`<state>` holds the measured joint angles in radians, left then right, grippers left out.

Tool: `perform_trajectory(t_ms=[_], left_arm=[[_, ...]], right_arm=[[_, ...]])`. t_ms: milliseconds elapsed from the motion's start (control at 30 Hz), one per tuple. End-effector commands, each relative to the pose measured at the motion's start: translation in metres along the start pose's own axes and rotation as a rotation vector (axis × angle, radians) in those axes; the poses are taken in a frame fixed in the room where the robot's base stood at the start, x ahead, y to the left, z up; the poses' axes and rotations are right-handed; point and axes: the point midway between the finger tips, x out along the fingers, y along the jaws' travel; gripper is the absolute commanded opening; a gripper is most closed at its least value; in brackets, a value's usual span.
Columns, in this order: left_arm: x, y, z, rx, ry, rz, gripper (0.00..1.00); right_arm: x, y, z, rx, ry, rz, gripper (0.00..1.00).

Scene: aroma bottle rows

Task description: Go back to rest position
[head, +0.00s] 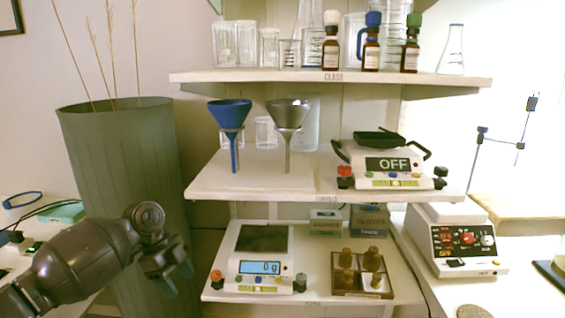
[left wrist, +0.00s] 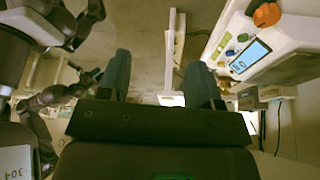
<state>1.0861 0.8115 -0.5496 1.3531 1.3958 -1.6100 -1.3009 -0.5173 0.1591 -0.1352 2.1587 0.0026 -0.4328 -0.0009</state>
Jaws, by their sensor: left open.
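My left gripper (head: 177,278) is in the lower left of the head view, in front of the tall grey-green planter and left of the lower shelf. It is open. In the left wrist view its two fingers (left wrist: 158,85) stand apart with nothing held between them. My right gripper cannot be made out in either view. Three brown bottles stand upright on the top shelf: one with a white cap (head: 331,47), one with a blue cap (head: 370,50) and one with a green cap (head: 410,52).
The planter (head: 120,160) holds dry stalks. The middle shelf bears a blue funnel (head: 229,112), a grey funnel (head: 288,115) and a scale reading OFF (head: 393,163). The lower shelf bears a scale (head: 262,240) reading 0 g and a tray of brass weights (head: 337,283).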

Motion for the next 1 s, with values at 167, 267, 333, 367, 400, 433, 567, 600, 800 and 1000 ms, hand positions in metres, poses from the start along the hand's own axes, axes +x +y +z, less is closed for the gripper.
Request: perform_trajectory(t_ms=[167, 267, 333, 367, 400, 433, 567, 600, 800, 1000], left_arm=[[-0.005, -0.027, 0.002, -0.195, -0.03, -0.176, 0.59], [-0.015, -0.045, -0.002, -0.273, -0.046, -0.313, 0.59], [-0.024, -0.059, -0.011, -0.313, -0.04, -0.416, 0.59], [-0.027, -0.064, -0.016, -0.327, -0.033, -0.46, 0.59], [-0.031, -0.07, -0.022, -0.346, -0.021, -0.517, 0.59], [-0.032, -0.073, -0.026, -0.361, -0.01, -0.558, 0.59], [-0.032, -0.079, -0.043, -0.424, 0.063, -0.717, 0.59], [-0.03, -0.078, -0.048, -0.444, 0.092, -0.764, 0.59], [-0.016, -0.058, -0.066, -0.536, 0.254, -0.946, 0.59], [0.002, -0.017, -0.075, -0.627, 0.416, -1.078, 0.59]], right_arm=[[0.0, 0.0, -0.002, 0.0, 0.008, 0.0, 0.43], [0.003, -0.001, -0.007, -0.001, 0.02, -0.002, 0.43], [0.005, -0.001, -0.008, -0.002, 0.024, -0.003, 0.43], [0.005, -0.001, -0.008, -0.002, 0.024, -0.003, 0.43], [0.005, -0.001, -0.007, -0.002, 0.023, -0.003, 0.43], [0.005, -0.001, -0.007, -0.002, 0.022, -0.003, 0.43], [0.005, 0.0, -0.003, -0.001, 0.014, -0.002, 0.43], [0.004, 0.0, -0.003, -0.001, 0.013, -0.001, 0.43], [-0.004, 0.0, -0.004, 0.002, 0.015, 0.001, 0.43], [-0.007, 0.0, -0.012, 0.004, 0.031, 0.003, 0.43]])
